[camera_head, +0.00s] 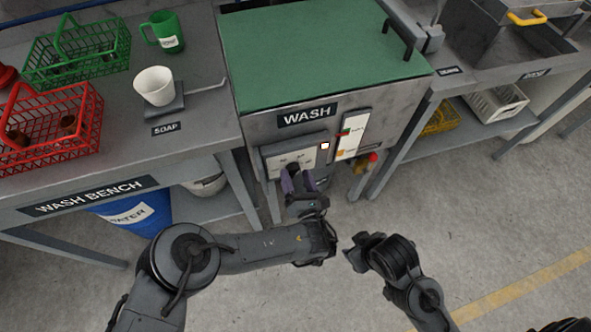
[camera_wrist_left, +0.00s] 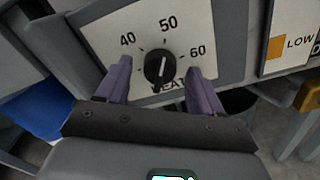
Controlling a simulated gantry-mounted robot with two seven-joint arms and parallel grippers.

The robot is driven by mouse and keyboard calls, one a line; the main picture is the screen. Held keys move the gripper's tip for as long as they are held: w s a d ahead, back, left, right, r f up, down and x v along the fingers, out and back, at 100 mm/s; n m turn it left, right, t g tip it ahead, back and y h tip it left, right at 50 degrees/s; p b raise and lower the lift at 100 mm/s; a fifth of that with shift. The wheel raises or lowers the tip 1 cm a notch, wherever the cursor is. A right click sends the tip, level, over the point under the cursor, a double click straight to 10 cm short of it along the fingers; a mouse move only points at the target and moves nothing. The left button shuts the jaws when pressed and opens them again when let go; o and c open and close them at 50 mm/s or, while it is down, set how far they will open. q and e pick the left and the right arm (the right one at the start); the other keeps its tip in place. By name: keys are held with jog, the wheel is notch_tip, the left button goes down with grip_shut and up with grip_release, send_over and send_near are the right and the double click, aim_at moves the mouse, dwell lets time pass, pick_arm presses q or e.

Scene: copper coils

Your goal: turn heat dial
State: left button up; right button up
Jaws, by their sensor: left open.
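The black heat dial (camera_wrist_left: 158,68) sits on a pale panel (camera_wrist_left: 195,25) marked 40, 50 and 60 in the left wrist view. Its white pointer line stands nearly upright, towards the 50 side. The panel (camera_head: 282,160) is on the front of the wash machine (camera_head: 250,128) in the head view. My left gripper (camera_head: 293,180) is open in front of the panel. In the left wrist view its purple fingers (camera_wrist_left: 160,90) stand one on each side of the dial, with gaps showing. My right gripper (camera_head: 358,248) is low, away from the machine, and its fingers are unclear.
The wash bench (camera_head: 110,178) at left holds a red basket (camera_head: 75,100), a green basket (camera_head: 100,70), a green mug (camera_head: 160,32) and a white cup (camera_head: 155,84). A red button (camera_head: 373,157) is right of the panel. The floor at right is clear.

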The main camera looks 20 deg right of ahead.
pick_arm(q)
jog(key=shift+w, duration=0.4)
jog(key=shift+s, duration=0.15)
jog(key=shift+c, duration=1.3)
jog(key=c, duration=0.8)
